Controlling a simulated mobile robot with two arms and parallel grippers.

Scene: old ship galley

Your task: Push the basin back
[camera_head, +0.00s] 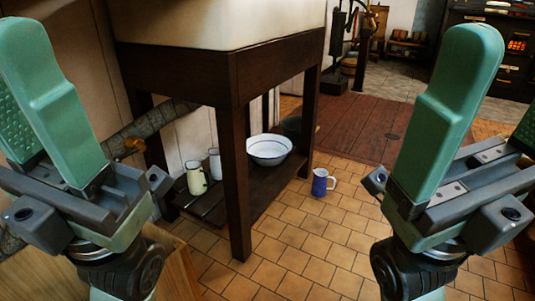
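The basin (269,152) is white with a dark blue rim. It sits upright on the low dark wooden shelf (268,188) under the sink stand, towards the shelf's right end. Whether it overhangs the shelf edge is hard to tell. My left gripper (18,65) is raised at the left edge of the view, open and empty, with part of it cut off. My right gripper (500,75) is raised at the right, also open and empty, its outer finger cut off by the picture edge. Both are well apart from the basin.
A cream jug (195,179) and a white jug (215,164) stand on the shelf's left part. A blue mug (320,183) stands on the tiled floor. The stand's front leg (235,185) rises left of the basin. Tiles (310,240) in front are clear.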

